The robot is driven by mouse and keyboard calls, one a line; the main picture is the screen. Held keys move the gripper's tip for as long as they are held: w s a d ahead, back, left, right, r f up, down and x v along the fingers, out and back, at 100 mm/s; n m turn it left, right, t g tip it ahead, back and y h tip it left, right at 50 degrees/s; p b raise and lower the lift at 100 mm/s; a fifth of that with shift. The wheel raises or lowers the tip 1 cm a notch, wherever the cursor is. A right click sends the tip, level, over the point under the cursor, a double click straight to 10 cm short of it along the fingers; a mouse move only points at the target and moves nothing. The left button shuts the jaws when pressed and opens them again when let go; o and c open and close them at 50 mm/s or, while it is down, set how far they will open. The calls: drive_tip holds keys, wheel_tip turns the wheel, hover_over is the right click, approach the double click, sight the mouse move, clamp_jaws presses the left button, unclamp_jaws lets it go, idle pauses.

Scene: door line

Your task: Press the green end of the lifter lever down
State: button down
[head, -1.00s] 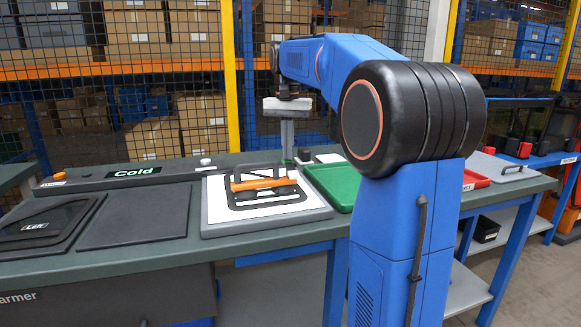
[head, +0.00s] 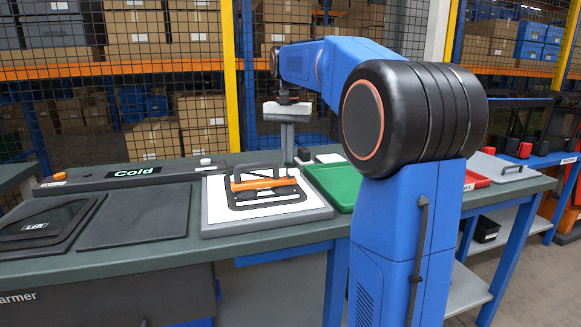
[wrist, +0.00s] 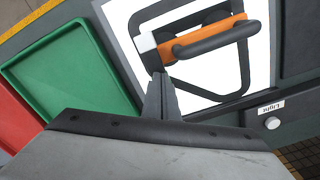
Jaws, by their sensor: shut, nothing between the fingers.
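My gripper (head: 288,160) points straight down behind the white panel, with its two fingers together and nothing between them. In the wrist view the shut fingers (wrist: 161,100) reach to the edge of the white panel. I cannot make out the lever's green end in either view now; it may be hidden by my gripper. A small dark block (head: 304,155) stands just right of the fingers. Whether my fingertips touch anything is not clear.
The white panel (head: 219,208) carries a dark frame with a handle and an orange bar (head: 262,183). A green tray (head: 333,184) lies to its right, a dark flat pad (head: 135,215) to its left. A "Cold" bar (head: 95,182) runs along the back.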

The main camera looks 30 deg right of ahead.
wheel_tip(320, 180, up, 7)
idle(1.1)
idle(0.5)
drive_tip(key=s+a+f+n+t, duration=0.1)
drive_tip(key=s+a+f+n, duration=0.1)
drive_tip(key=s+a+f, duration=0.45)
drive_tip(key=s+a+f+n+t, duration=0.1)
drive_tip(key=s+a+f+n, duration=0.25)
drive_tip(key=s, duration=0.55)
drive_tip(key=s+a+f+n+t, duration=0.1)
drive_tip(key=s+a+f+n, duration=0.1)
drive_tip(key=s+f, duration=0.5)
drive_tip(key=s+a+f+n+t, duration=0.1)
drive_tip(key=s+a+f, duration=0.2)
drive_tip(key=s+f, duration=0.4)
wheel_tip(320, 180, down, 5)
drive_tip(key=shift+s+a+f+n+t, duration=0.1)
drive_tip(key=shift+s+a+n+t, duration=0.25)
drive_tip(key=shift+a+t, duration=0.05)
